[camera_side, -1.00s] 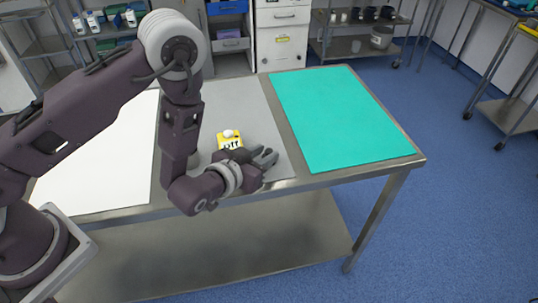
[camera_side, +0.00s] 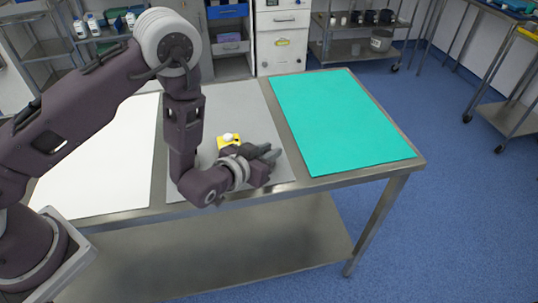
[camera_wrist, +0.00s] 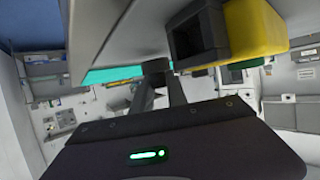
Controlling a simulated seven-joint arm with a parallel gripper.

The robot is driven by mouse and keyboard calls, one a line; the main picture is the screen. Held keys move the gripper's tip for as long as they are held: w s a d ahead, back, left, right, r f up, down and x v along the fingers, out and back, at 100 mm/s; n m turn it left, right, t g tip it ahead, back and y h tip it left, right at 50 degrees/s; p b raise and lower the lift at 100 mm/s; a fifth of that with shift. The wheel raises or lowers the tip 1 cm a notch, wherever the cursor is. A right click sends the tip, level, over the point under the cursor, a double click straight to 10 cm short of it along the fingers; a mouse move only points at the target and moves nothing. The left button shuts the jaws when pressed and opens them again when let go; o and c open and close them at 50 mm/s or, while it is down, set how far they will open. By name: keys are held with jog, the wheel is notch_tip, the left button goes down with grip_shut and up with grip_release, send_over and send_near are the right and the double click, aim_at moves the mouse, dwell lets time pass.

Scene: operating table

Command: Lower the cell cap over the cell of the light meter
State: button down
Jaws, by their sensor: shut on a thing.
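The yellow light meter (camera_side: 228,140) sits on the grey mat in the side view, a rounded white cell (camera_side: 228,137) on its top. Its lower part is hidden behind my gripper. My gripper (camera_side: 272,154) is in front of the meter and to its right, fingers pointing right, low over the mat. In the wrist view my gripper (camera_wrist: 157,78) is shut on a small dark piece (camera_wrist: 155,66), apparently the cell cap; its shape is mostly hidden. The yellow body (camera_wrist: 257,27) shows at upper right there, beside a dark hollow block.
The grey mat (camera_side: 235,95) lies between a white sheet (camera_side: 110,165) and a teal sheet (camera_side: 340,120) on the steel table (camera_side: 290,188). The teal sheet is bare. The table's front edge is close below my gripper. Shelves and drawers stand behind.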

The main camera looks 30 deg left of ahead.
notch_tip(320, 180, up, 8)
jog(key=shift+f, duration=0.1)
jog(key=r, duration=0.1)
send_over(228, 135)
jog(key=shift+w+d+r, duration=0.15)
jog(key=shift+d+r, duration=0.05)
jog(key=shift+d, duration=0.1)
jog(key=shift+a, duration=0.35)
jog(key=shift+f, duration=3.25)
jog(key=c, duration=1.2)
grip_release()
jog(key=shift+c, duration=0.2)
